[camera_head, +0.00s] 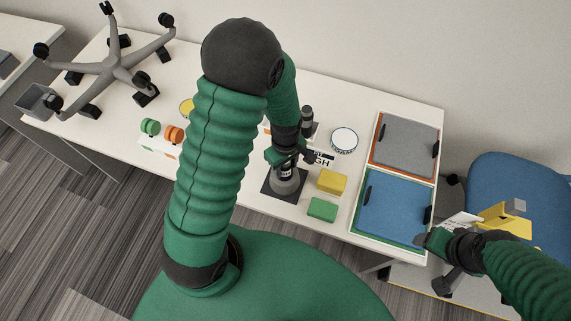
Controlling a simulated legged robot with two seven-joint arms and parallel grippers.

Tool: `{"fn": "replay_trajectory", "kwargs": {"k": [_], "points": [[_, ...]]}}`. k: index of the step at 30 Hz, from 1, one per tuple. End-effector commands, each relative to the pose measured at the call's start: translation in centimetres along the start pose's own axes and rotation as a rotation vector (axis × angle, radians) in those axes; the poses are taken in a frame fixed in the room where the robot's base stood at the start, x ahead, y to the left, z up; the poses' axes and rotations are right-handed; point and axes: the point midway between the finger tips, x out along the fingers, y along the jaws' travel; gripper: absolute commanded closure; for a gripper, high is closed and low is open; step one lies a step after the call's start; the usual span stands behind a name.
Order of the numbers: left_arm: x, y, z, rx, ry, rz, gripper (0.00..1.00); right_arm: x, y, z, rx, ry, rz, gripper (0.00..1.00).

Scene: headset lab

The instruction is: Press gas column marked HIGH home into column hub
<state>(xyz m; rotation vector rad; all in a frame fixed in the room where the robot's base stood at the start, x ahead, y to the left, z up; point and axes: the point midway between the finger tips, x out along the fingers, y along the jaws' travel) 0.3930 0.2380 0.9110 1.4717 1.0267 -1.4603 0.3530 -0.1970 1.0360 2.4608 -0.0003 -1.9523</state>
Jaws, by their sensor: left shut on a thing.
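My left gripper (287,156) is shut on a dark gas column (286,171) with a small white label. The column is upright, over a grey cone-shaped holder on a dark square plate (270,187). I cannot tell how deep it sits there. A white card (321,159) beside it shows the letters "GH"; the rest is covered. Another dark column (307,116) stands behind, partly hidden by my arm. A grey five-legged chair base (118,74) lies at the far left, legs up, its hub in the middle. My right gripper (432,241) is by the table's right front corner; its fingers are unclear.
A yellow block (331,181) and a green block (322,209) lie right of the plate. A blue pad (395,208) and a grey pad (407,147) lie in trays. A round white tin (344,140) stands behind. A blue chair (515,185) is at the right.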

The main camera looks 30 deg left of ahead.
Motion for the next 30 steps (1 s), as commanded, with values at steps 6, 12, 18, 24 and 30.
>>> {"fn": "replay_trajectory", "kwargs": {"k": [6, 12, 18, 24, 30], "points": [[0.6, 0.0, 0.0, 0.0, 0.0, 0.001, 1.0, 0.4, 0.0, 0.1, 0.0, 0.0, 0.0, 0.34], [1.1, 0.0, 0.0, 0.0, 0.001, 0.001, 1.0, 0.8, 0.0, 0.2, 0.0, 0.0, 0.0, 0.34], [1.1, 0.0, 0.0, 0.0, 0.001, 0.001, 0.37, 0.7, 0.0, 0.2, 0.0, 0.0, 0.0, 0.34], [1.1, 0.0, 0.0, 0.0, 0.0, 0.0, 0.3, 0.7, 0.0, 0.2, 0.0, 0.0, 0.0, 0.34], [0.8, 0.1, 0.0, 0.0, 0.001, 0.001, 0.3, 0.7, 0.0, 0.2, 0.0, 0.0, 0.0, 0.34]]}}
